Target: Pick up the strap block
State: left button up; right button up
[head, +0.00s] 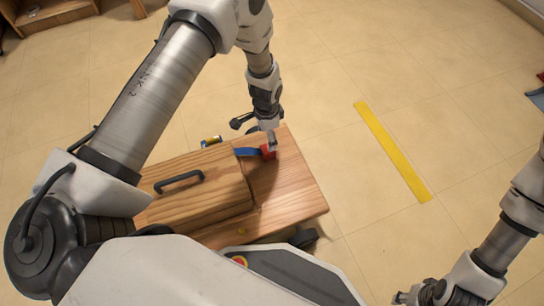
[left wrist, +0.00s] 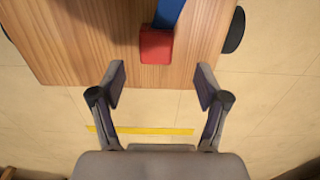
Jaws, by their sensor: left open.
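The strap block is a red block (head: 267,152) on the wooden table top, joined to a blue strap (head: 246,152) that runs toward a wooden box. In the left wrist view the red block (left wrist: 156,46) lies just beyond the fingertips, roughly centred between them, with the blue strap (left wrist: 169,13) behind it. My left gripper (head: 272,146) is over the block in the head view. In the left wrist view my left gripper (left wrist: 160,72) is open and empty. My right gripper (head: 405,297) is partly visible at the bottom edge, far from the block; its jaws are unclear.
The wooden box (head: 195,185) with a black handle (head: 179,182) fills the left of the table (head: 300,195). A small can-like object (head: 210,141) shows behind the box. A yellow strip (head: 392,150) lies on the open tiled floor to the right.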

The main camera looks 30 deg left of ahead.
aim_at(266, 156)
pick_arm(q)
jog(key=shift+s+f, duration=0.15)
jog(key=shift+f, duration=0.55)
jog(key=f+b, duration=0.2)
jog(key=f, duration=0.1)
jog(key=f+b, duration=0.2)
jog(key=f, duration=0.1)
jog(key=shift+d+b, duration=0.2)
jog(key=shift+b, duration=0.1)
jog(key=shift+r, duration=0.2)
jog(key=c, duration=1.2)
